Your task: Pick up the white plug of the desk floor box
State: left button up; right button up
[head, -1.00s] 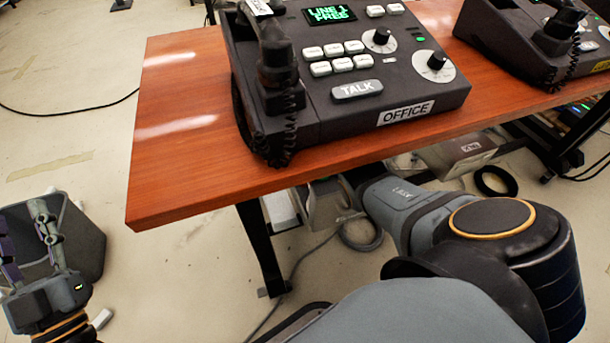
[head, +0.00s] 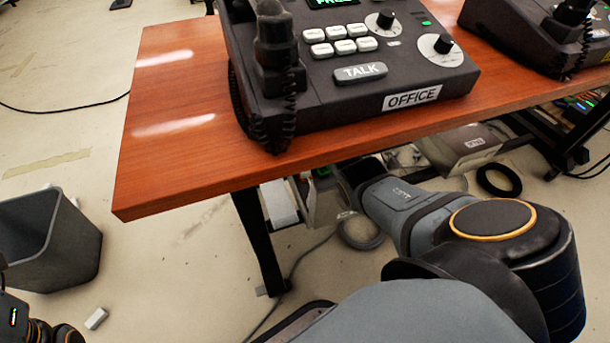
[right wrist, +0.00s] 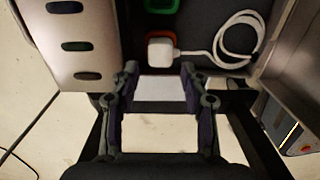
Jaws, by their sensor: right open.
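In the right wrist view the white plug (right wrist: 161,50) sits against a red-orange socket (right wrist: 161,38), and its white cable (right wrist: 238,36) loops off to the right. My right gripper (right wrist: 158,72) is open, its fingertips just short of the plug on either side of it and not closed on it. In the head view my right arm reaches under the desk, and its gripper and the plug cannot be made out there. My left arm shows only at the bottom left edge of the head view; its fingers are out of frame.
The wooden desk (head: 165,165) carries a dark phone marked OFFICE (head: 350,105), above my right arm. A grey bin (head: 45,240) and a small white block (head: 96,318) are on the floor at left. A green socket (right wrist: 162,5) lies beyond the plug. A pale slotted panel (right wrist: 70,45) stands left of it.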

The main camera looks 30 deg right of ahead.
notch_tip(320, 180, down, 6)
jog(key=b, duration=0.4)
jog(key=shift+r, duration=0.45)
jog(key=c, duration=0.9)
